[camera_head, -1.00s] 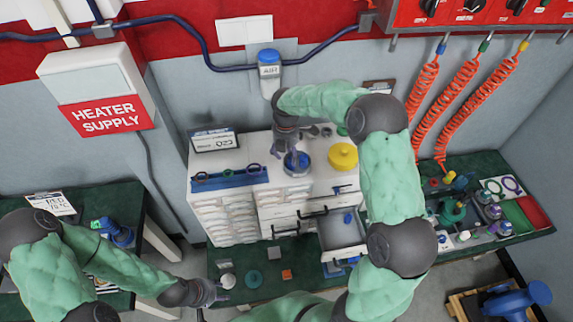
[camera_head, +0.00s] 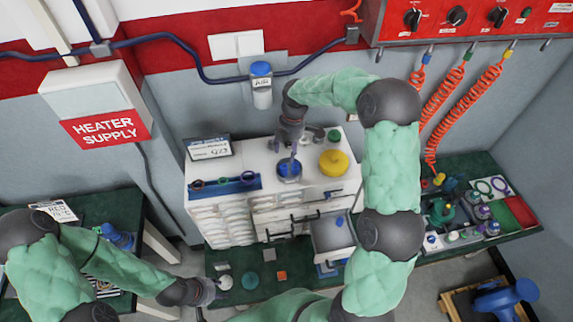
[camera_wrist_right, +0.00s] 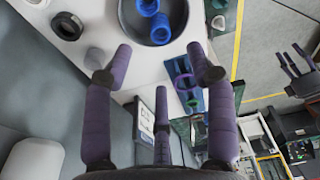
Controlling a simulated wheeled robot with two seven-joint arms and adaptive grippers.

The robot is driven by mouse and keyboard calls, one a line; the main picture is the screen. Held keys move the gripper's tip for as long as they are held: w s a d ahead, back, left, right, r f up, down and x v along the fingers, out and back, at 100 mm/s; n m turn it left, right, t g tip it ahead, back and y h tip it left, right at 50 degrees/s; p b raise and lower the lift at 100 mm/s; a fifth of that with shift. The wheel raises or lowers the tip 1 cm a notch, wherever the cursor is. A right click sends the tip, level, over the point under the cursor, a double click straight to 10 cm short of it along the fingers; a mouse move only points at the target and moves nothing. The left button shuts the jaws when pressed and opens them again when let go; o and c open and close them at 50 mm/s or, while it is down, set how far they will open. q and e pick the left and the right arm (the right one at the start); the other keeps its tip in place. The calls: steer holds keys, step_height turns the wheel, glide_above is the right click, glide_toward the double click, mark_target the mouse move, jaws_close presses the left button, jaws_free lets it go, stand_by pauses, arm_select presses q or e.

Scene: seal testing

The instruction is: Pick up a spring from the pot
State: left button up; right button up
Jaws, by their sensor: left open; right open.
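The pot (camera_head: 289,179) is a round container on top of the white drawer cabinet. In the right wrist view the pot (camera_wrist_right: 179,17) is a dark grey bowl at the top, cut by the frame edge, with blue springs (camera_wrist_right: 160,31) inside. My right gripper (camera_head: 291,152) points down at the pot in the head view. In the wrist view its purple-grey fingers are spread; the right gripper (camera_wrist_right: 160,55) is open with nothing between its fingertips. My left gripper (camera_head: 214,291) is open and low at the left, beside the front of the green worktop, far from the pot.
A yellow round container (camera_head: 334,163) stands right of the pot. A blue rack with rings (camera_head: 224,184) lies to its left, with a sign (camera_head: 209,148) behind. A drawer (camera_head: 333,233) is pulled out at the front. Orange coiled hoses (camera_head: 446,98) hang at the right.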

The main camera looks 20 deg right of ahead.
mark_target(284, 167)
steer(key=f, duration=0.5)
steer(key=shift+a+f+p, duration=0.3)
steer(key=shift+a, duration=0.05)
steer(key=shift+a+f, duration=0.15)
steer(key=shift+f, duration=0.35)
steer(key=shift+w+a+f+p, duration=0.1)
steer(key=shift+f+p, duration=0.15)
steer(key=shift+f, duration=0.5)
steer(key=shift+s+a+f+p, duration=0.1)
steer(key=shift+f+p, duration=0.15)
steer(key=shift+f, duration=0.45)
steer(key=shift+w+a+f+p, duration=0.1)
steer(key=shift+f+p, duration=0.15)
steer(key=shift+f, duration=0.5)
steer(key=c, duration=1.1)
